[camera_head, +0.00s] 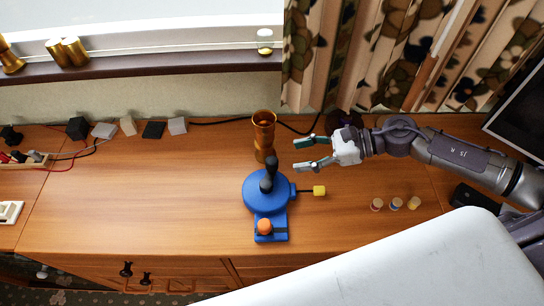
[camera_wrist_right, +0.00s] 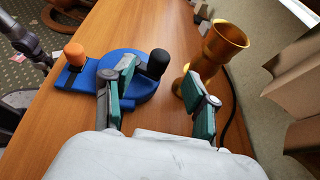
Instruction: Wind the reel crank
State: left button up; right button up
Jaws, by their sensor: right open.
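The blue reel (camera_head: 256,199) stands on the wooden cabinet top, left of and nearer than my right gripper. Its black crank handle (camera_head: 271,165) stands up on the far side of the disc. An orange knob (camera_head: 265,227) is on the near end of its base. In the wrist view, the black handle (camera_wrist_right: 157,63) shows just beyond one finger, which hides part of the reel. My left gripper is not in view.
A tall gold goblet (camera_head: 263,135) stands close behind the handle, near my right fingers. Several small corks or jars (camera_head: 395,204) are at right. Dark and pale blocks with cables (camera_head: 153,130) line the back left. The cabinet top (camera_head: 150,200) left of the reel is clear.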

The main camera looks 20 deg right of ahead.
aim_at(277, 159)
jog(key=p+x, duration=0.1)
jog(key=x, duration=0.5)
jog(key=shift+w+a+p, duration=0.2)
jog(key=shift+a+p, duration=0.05)
jog(key=shift+p, duration=0.05)
jog(key=shift+x, duration=0.8)
jog(key=shift+d+f, duration=0.1)
grip_shut()
